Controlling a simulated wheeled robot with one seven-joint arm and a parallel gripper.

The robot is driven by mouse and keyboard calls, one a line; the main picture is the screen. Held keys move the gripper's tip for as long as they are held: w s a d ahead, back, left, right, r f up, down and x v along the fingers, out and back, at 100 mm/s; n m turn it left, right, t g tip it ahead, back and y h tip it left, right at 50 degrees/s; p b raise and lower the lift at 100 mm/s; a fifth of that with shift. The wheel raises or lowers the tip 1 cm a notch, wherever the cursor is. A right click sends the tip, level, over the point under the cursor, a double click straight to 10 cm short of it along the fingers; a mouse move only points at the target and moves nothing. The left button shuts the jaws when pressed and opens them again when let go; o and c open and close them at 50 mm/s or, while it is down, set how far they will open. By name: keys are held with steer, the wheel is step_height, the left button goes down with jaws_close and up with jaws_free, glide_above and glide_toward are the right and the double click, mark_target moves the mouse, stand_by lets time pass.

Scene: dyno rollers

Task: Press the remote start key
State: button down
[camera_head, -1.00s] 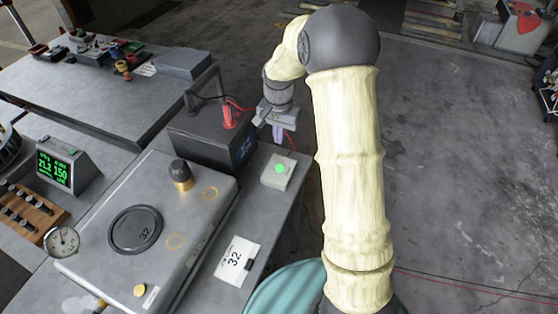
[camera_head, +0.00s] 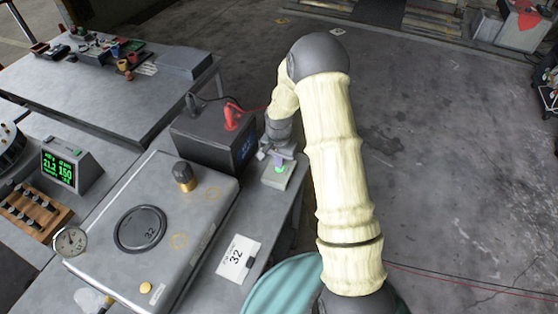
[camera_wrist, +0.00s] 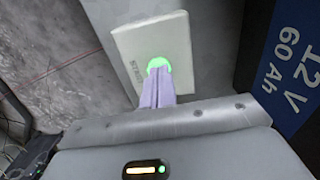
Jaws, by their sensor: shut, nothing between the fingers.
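The remote start key is a glowing green round button (camera_wrist: 158,63) on a pale flat box (camera_wrist: 172,38), which has small lettering on its face. In the head view the box (camera_head: 278,176) sits near the right edge of the bench, and the green button (camera_head: 280,169) is partly covered. My gripper (camera_wrist: 157,72) is shut and empty, its pale violet fingers pointing at the button. In the wrist view the fingertips overlap the button's lower part; whether they touch it I cannot tell. In the head view my gripper (camera_head: 280,163) is over the box.
A dark battery (camera_head: 215,135) with a red clamp (camera_head: 232,117) stands just left of my gripper; its blue label (camera_wrist: 285,75) shows at the right of the wrist view. A grey metal case (camera_head: 155,225) lies left. A card marked 32 (camera_head: 238,258) lies nearer. Open floor lies right.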

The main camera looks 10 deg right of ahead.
steer(key=shift+f+b, duration=0.55)
steer(key=shift+f, duration=0.05)
steer(key=shift+s+f, duration=0.35)
steer(key=r+p, duration=0.2)
steer(key=r, duration=0.3)
steer(key=shift+w+p, duration=0.25)
steer(key=shift+p, duration=0.15)
step_height(320, 180, up, 10)
steer(key=b, duration=0.2)
steer(key=shift+b, duration=0.35)
steer(key=shift+w, duration=0.1)
steer(key=shift+r, duration=0.1)
